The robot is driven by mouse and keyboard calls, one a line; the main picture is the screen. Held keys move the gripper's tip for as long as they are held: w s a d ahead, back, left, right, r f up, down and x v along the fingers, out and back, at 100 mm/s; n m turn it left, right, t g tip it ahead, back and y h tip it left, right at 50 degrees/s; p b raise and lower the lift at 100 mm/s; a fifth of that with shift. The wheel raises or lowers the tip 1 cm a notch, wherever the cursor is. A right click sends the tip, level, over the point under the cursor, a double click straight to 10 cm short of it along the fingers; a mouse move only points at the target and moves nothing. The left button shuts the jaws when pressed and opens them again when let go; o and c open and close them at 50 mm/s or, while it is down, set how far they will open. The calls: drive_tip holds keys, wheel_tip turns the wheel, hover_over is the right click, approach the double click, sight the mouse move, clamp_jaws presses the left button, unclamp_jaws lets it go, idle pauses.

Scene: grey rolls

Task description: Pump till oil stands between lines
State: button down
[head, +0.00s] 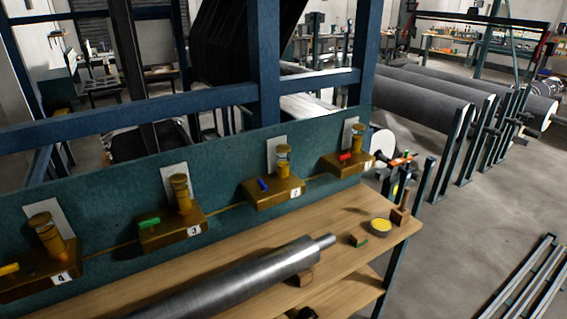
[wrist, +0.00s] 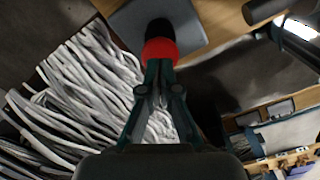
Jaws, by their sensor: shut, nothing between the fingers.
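In the head view, several brass oil pump units stand in a row along a teal beam (head: 110,187). Each has an upright brass plunger, a white plate behind it and a coloured lever: unit 4 (head: 45,278) yellow, unit 3 (head: 172,233) green, unit 2 (head: 273,193) blue, the rightmost unit (head: 347,165) red. Oil levels and lines are too small to make out. My gripper (wrist: 160,68) shows in the wrist view, its dark green fingers shut and empty. A red part with a black top (wrist: 160,48) shows just beyond the fingertips; I cannot tell whether they touch.
A wooden bench (head: 225,258) runs below the units, carrying a metal roller (head: 240,282), a yellow-topped tin (head: 381,226) and small blocks. Large grey rolls (head: 420,95) lie behind right. In the wrist view, pale strands (wrist: 95,80) fill the left and a grey plate (wrist: 190,25) lies above.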

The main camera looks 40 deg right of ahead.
drive_tip(key=shift+f+b, duration=0.55)
drive_tip(key=shift+f, duration=2.15)
drive_tip(key=shift+r, duration=0.1)
drive_tip(key=shift+r+p, duration=2)
drive_tip(key=shift+r, duration=2.2)
drive_tip(key=shift+f+b, duration=0.2)
drive_tip(key=shift+b, duration=1.05)
drive_tip(key=shift+f, duration=1.35)
